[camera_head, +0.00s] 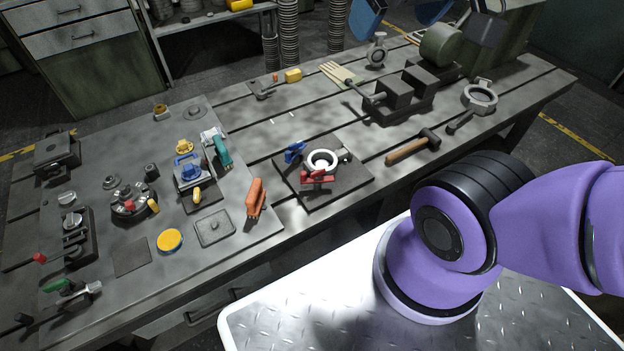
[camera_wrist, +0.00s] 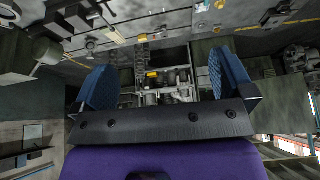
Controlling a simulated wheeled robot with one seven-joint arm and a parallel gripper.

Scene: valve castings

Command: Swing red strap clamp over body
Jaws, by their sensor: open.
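The red strap clamp (camera_head: 317,178) lies at the front side of a pale ring-shaped valve body (camera_head: 323,159) in the head view. Both are on a dark square plate (camera_head: 345,188) on the bench. A blue clamp (camera_head: 294,152) stands at the left of the body. Whether the red strap touches the body cannot be told. My gripper (camera_wrist: 163,62) is open, its two blue fingers wide apart with nothing between them in the wrist view. It faces shelving away from the clamp. The clamp and body cannot be made out in the wrist view.
A wooden-handled hammer (camera_head: 412,148) lies right of the plate, with a dark vise (camera_head: 400,95) behind it. An orange-handled tool (camera_head: 256,198) lies left of the plate. Several fixtures crowd the bench's left part. Bare bench (camera_head: 290,115) shows behind the plate.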

